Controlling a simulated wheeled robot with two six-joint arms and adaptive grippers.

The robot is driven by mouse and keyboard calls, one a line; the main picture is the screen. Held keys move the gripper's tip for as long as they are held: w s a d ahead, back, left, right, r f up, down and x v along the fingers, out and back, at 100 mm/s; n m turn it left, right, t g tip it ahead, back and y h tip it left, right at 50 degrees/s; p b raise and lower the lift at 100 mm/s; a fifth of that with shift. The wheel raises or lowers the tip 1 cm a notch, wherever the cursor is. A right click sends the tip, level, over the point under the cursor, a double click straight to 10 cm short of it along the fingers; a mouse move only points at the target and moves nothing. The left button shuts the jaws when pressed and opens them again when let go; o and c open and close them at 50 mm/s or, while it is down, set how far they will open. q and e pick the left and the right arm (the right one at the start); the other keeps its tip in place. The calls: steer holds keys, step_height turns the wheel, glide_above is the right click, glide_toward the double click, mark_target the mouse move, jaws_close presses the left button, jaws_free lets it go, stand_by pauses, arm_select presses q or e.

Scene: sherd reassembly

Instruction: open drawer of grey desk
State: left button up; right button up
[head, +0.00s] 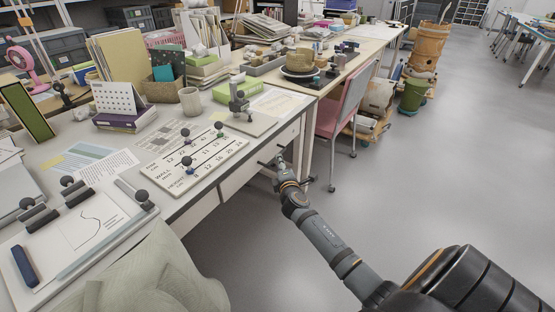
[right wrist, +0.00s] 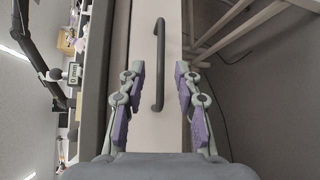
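The grey desk (head: 120,200) runs along the left in the head view, with drawer fronts below its top. A pale drawer front (right wrist: 145,40) with a dark bar handle (right wrist: 159,65) fills the middle of the right wrist view. The drawer looks shut. My right gripper (head: 279,161) is at the drawer front in the head view. In the right wrist view my right gripper (right wrist: 160,80) is open, with its purple-padded fingers on either side of the handle. Both fingers look apart from the handle. My left gripper is not in view.
Sample board (head: 195,155), clipboard (head: 75,240), mug (head: 190,101) and books crowd the desk top. A pink chair (head: 345,105) stands just beyond the drawer. A draped chair-like thing (head: 155,280) is at the near edge. The floor (head: 420,170) to the right is clear.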

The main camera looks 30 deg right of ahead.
steer(key=b+x, duration=0.1)
steer(key=x, duration=0.5)
steer(key=shift+w, duration=0.1)
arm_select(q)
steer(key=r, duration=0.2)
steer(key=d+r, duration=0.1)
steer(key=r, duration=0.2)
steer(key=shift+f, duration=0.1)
arm_select(e)
jaws_close()
steer(key=shift+f, duration=0.1)
